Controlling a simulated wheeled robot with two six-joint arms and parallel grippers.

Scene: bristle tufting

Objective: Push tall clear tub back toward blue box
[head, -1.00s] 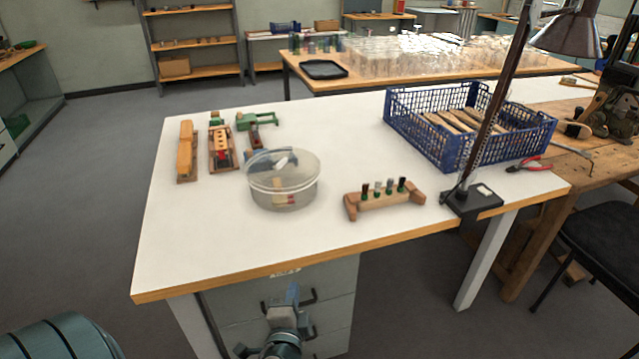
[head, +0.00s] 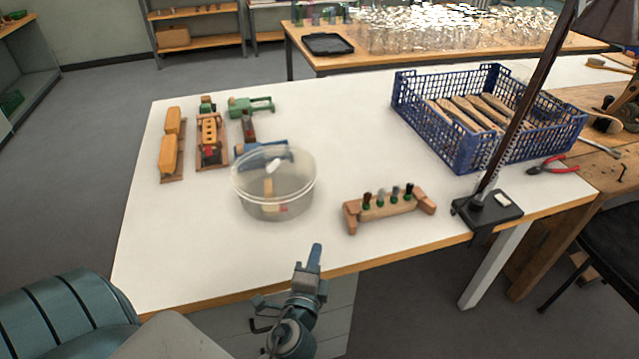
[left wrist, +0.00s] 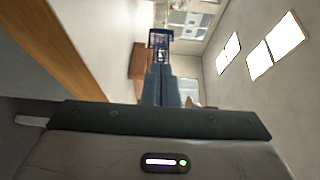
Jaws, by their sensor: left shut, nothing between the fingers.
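The tall clear tub (head: 275,207) is round, see-through and lidded, and stands upright on the white table left of its middle. Blurry coloured things show through its wall. The blue box (head: 440,139) is an open lattice crate at the table's back right, holding several wooden pieces. My left gripper (head: 316,247) is shut and empty at the table's front edge, nearer than the tub and slightly right of it, clear of it. In the left wrist view its closed fingers (left wrist: 161,84) point ahead. My right gripper is not in view.
A wooden rack (head: 388,207) with several small tools stands right of the tub. A lamp base (head: 487,210) and red pliers (head: 552,165) are at right. White tabletop (head: 345,130) is clear between tub and box.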

